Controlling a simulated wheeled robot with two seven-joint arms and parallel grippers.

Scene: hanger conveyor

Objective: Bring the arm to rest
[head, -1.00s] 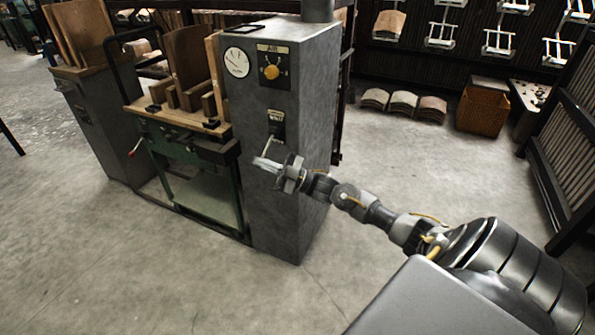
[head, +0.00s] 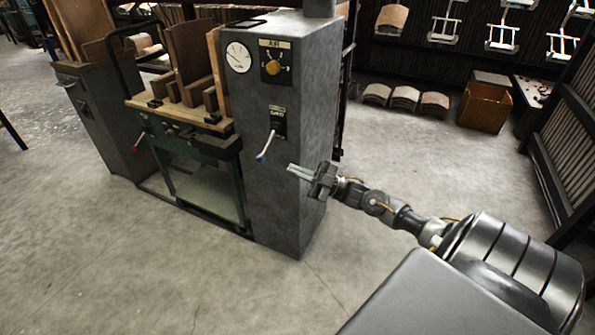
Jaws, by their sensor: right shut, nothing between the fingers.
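My right arm comes in from the lower right. My right gripper (head: 290,170) is shut and empty, in front of the grey control cabinet (head: 275,205), near its right edge. A small lever (head: 266,147) with a bluish tip sticks out of the cabinet's front and points down to the left. The gripper is to the right of the lever and a little below it, apart from it in the picture. My left gripper is out of view.
The cabinet also carries a round gauge (head: 238,57) and a yellow knob (head: 273,67). A green-framed bench (head: 190,135) with wooden boards stands left of it. The floor (head: 380,155) between is open.

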